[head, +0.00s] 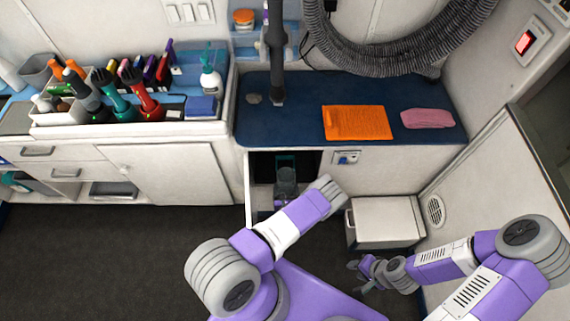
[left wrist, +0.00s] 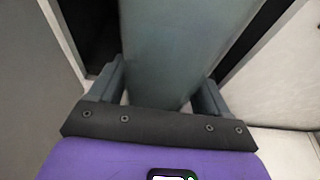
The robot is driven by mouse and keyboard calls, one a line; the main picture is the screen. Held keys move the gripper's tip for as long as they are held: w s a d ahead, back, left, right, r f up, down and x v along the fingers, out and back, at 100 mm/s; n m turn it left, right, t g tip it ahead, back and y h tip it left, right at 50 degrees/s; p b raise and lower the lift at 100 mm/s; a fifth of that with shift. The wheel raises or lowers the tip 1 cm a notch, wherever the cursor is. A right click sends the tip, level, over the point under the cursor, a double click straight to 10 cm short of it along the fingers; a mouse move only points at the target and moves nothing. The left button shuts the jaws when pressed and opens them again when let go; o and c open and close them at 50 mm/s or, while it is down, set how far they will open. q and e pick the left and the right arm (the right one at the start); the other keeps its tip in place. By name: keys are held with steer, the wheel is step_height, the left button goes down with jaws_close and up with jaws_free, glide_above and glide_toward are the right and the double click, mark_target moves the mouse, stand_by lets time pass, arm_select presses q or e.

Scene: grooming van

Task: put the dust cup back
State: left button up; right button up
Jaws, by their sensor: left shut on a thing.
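The dust cup (left wrist: 165,45) is a grey-green, smooth-sided box that fills the middle of the left wrist view. My left gripper (left wrist: 158,88) is shut on it, one finger on each side. In the head view the dust cup (head: 286,176) shows as a dark grey shape inside the open cabinet under the blue counter, below a dark teal-edged square (head: 286,159). I cannot tell whether the cup touches that part. My left forearm partly covers the opening. My right gripper (head: 358,275) is empty, low near a white box, with its fingers apart.
An open cabinet door (head: 251,190) stands at the left of the opening. The white box (head: 385,221) stands on the floor at the right. The blue counter (head: 300,120) above holds an orange towel (head: 357,122) and a pink cloth (head: 427,118). Floor at left is clear.

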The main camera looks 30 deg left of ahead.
arm_select(q)
steer(key=r+b+x, duration=0.1)
steer(key=x, duration=0.4)
steer(key=r+b+x, duration=0.1)
steer(key=b+x, duration=0.1)
steer(key=x, duration=0.3)
steer(key=r+b+x, duration=0.1)
steer(key=b+x, duration=0.1)
steer(key=x, duration=0.3)
steer(key=shift+w+a, duration=0.3)
steer(key=shift+w, duration=0.25)
steer(key=shift+f, duration=0.1)
